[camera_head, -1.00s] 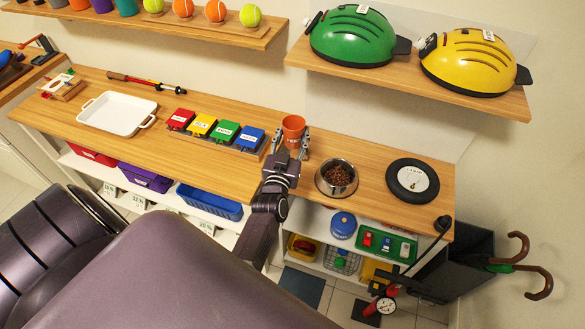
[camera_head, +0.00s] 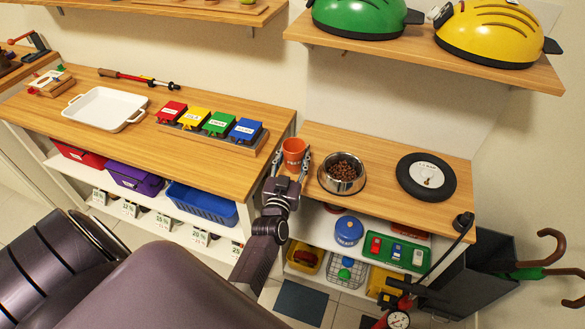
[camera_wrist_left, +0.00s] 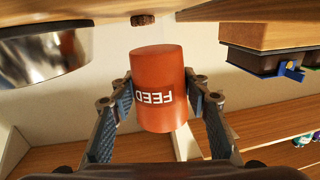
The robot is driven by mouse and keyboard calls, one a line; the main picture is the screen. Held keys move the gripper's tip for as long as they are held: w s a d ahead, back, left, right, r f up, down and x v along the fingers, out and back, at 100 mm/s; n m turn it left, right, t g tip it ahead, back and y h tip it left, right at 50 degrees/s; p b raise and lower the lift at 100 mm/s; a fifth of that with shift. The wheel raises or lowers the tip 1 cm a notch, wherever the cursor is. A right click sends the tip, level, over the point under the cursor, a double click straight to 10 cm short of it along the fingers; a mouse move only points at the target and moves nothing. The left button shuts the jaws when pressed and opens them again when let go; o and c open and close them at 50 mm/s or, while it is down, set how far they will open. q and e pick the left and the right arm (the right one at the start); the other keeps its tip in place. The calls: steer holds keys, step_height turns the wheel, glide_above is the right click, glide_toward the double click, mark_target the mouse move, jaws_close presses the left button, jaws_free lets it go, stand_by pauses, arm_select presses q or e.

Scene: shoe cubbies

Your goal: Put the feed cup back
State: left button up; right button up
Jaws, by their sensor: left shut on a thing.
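The orange-red feed cup (camera_head: 293,153) with white lettering is between the fingers of my left gripper (camera_head: 290,162), which is shut on it. In the left wrist view the cup (camera_wrist_left: 158,88) reads FEED upside down, with a finger on each side (camera_wrist_left: 160,100). A gap shows between the cup and the wooden edge there, so it seems held clear. In the head view it appears near the gap between the two counters, left of the steel bowl (camera_head: 342,174) of brown kibble. My right gripper is not in view.
A black round scale (camera_head: 426,177) sits right of the bowl. A rack of coloured boxes (camera_head: 207,126) and a white tray (camera_head: 104,109) are on the left counter. Yellow and green domed appliances (camera_head: 497,36) stand on the shelf above. Bins fill the shelves below.

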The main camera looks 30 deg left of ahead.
mark_target(292, 170)
arm_select(q)
step_height(292, 170, down, 4)
steer(key=b, duration=0.2)
steer(key=shift+r+b, duration=0.2)
steer(key=shift+b, duration=0.15)
steer(key=shift+r, duration=0.1)
steer(key=shift+f, duration=0.2)
steer(key=o, duration=1.2)
steer(key=shift+r, duration=0.15)
